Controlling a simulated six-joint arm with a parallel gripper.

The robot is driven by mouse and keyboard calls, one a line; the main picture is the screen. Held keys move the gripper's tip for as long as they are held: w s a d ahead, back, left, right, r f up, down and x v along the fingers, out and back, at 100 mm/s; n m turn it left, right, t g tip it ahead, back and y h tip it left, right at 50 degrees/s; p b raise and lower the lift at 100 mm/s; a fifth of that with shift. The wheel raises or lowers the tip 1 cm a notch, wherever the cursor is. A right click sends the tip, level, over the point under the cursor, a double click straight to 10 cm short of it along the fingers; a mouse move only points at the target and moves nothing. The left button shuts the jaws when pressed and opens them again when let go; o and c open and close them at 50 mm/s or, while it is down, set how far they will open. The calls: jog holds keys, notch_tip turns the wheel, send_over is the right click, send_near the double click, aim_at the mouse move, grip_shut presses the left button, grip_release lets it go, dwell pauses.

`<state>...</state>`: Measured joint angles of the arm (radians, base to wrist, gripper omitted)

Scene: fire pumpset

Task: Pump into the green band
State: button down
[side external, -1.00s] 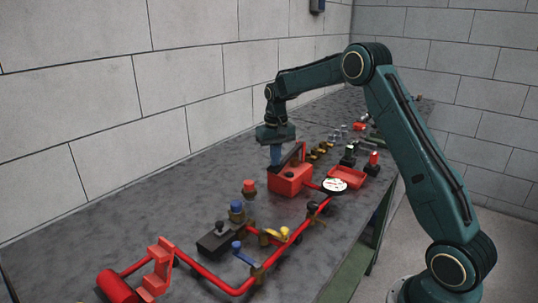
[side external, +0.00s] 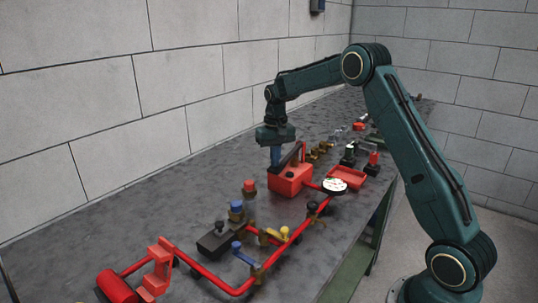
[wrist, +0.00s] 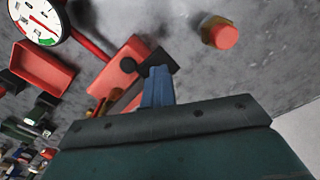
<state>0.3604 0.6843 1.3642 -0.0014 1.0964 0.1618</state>
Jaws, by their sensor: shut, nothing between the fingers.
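The red pump box (side external: 290,180) stands on the bench, with a dark lever (side external: 291,155) sloping above it. My gripper (side external: 276,158) is shut and empty, pointing down at the lever's left side. In the wrist view its blue fingers (wrist: 158,80) overlap the dark lever end (wrist: 152,62); I cannot tell whether they touch it. The round white gauge (side external: 335,186) sits right of the pump on the red pipe. In the wrist view the gauge (wrist: 38,18) is cut off at the top and shows a green band low on its face; I cannot read the needle surely.
A red tray (side external: 347,178) lies right of the pump. Red pipework (side external: 205,273) with blue and yellow handled valves runs toward the near left. A red-capped fitting (side external: 249,187) stands left of the pump. Bare bench lies along the wall.

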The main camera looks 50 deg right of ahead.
jog(key=shift+r, duration=1.95)
jog(key=shift+f, duration=2.8)
jog(key=shift+r, duration=2.8)
notch_tip(320, 180, up, 6)
